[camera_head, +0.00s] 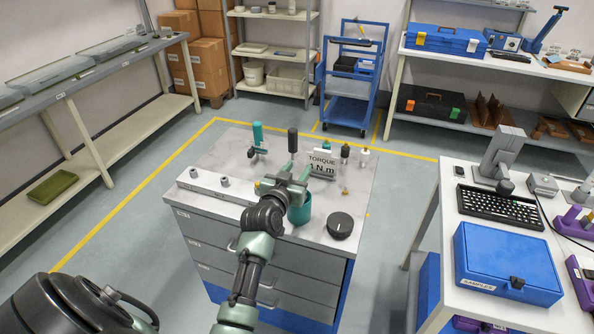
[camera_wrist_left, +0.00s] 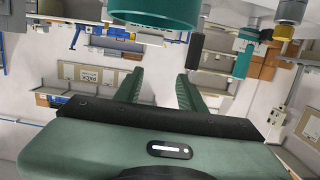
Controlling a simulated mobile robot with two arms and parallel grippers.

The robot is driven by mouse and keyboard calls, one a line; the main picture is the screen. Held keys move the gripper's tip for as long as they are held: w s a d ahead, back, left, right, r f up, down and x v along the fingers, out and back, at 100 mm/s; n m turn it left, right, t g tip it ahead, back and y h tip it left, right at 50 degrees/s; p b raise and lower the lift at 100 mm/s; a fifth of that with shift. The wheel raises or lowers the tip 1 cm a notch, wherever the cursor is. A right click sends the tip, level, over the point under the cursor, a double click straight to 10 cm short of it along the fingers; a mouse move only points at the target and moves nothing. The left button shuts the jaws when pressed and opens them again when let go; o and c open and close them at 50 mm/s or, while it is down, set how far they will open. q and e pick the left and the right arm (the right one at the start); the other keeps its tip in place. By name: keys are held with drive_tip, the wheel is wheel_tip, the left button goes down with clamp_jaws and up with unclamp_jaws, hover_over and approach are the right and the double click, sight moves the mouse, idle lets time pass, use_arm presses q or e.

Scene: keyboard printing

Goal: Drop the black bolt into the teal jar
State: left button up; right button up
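The teal jar (camera_head: 299,213) stands on the grey-topped drawer cabinet (camera_head: 212,160), partly hidden behind my left arm. In the wrist view, which looks upside down, a teal round thing, probably this jar (camera_wrist_left: 155,12), shows at the top edge. My left gripper (camera_head: 294,173) is over the cabinet top, close to the jar in the picture. Its two green fingers (camera_wrist_left: 158,90) are apart, with nothing seen between them. I cannot pick out a black bolt for certain. A black upright cylinder (camera_head: 292,140) stands behind the gripper. My right gripper is not in view.
A "TORQUE 1 N.m" sign (camera_head: 322,164), a teal cylinder (camera_head: 257,133) and small bottles (camera_head: 345,152) stand behind. A black round knob (camera_head: 340,226) is right of the jar. Small grey parts (camera_head: 224,181) lie left. A white bench (camera_head: 450,200) stands right.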

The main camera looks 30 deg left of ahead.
use_arm(q)
drive_tip(key=b+v, duration=0.1)
drive_tip(key=v, duration=0.6)
drive_tip(key=shift+s, duration=0.4)
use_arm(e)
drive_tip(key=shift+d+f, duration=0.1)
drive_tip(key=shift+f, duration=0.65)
